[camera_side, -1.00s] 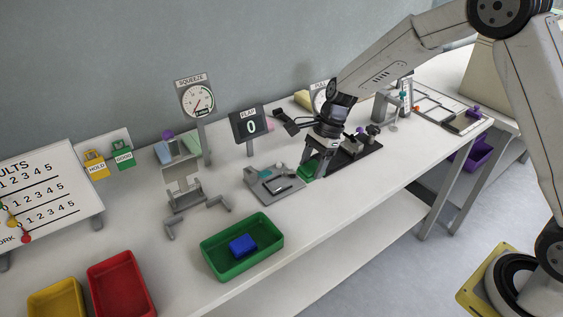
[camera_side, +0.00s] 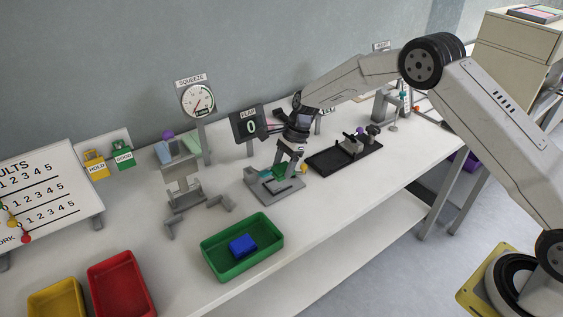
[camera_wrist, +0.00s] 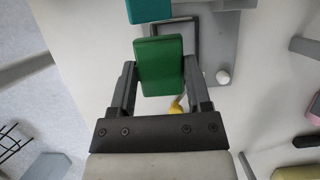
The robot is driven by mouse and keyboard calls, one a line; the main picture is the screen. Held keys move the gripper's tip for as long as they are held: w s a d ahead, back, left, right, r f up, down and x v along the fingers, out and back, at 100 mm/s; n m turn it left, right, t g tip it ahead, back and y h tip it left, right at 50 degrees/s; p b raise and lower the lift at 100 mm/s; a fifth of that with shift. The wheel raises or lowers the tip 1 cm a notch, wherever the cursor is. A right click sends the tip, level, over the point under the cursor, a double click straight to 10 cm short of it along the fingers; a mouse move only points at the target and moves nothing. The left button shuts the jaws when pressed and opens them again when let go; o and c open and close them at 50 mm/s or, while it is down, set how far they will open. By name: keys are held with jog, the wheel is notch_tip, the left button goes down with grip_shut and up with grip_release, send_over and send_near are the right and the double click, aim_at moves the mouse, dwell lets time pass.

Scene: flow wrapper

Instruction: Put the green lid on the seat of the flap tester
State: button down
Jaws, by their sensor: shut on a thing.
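The green lid (camera_wrist: 160,66) is a flat green block. My gripper (camera_wrist: 158,88) is shut on it, one finger on each side, in the wrist view. In the side view my gripper (camera_side: 284,172) is over the flap tester, and only a little green of the lid shows between the fingers. The flap tester (camera_side: 262,194) is a grey plate below a display reading 0 (camera_side: 249,126). In the wrist view its grey plate (camera_wrist: 222,50) lies beyond the lid, with a dark frame, a white knob and a teal part (camera_wrist: 149,9). The lid hides part of the frame. I cannot tell whether the lid touches the tester.
A green tray (camera_side: 213,262) with a blue block (camera_side: 243,245) stands in front. The squeeze gauge stand (camera_side: 184,193) is to the left of the tester. A black tray (camera_side: 330,166) with fixtures lies to the right. Red (camera_side: 122,284) and yellow (camera_side: 57,300) bins are at the front left.

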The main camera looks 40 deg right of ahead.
aim_at(279, 166)
jog(key=shift+w+f, duration=0.8)
jog(key=shift+f, duration=0.15)
jog(key=shift+f, duration=0.1)
jog(key=shift+w+a+f, duration=0.1)
jog(key=shift+w+f, duration=0.05)
jog(key=shift+f, duration=1.55)
jog(key=shift+f, duration=0.1)
grip_release()
jog(key=v, duration=1.2)
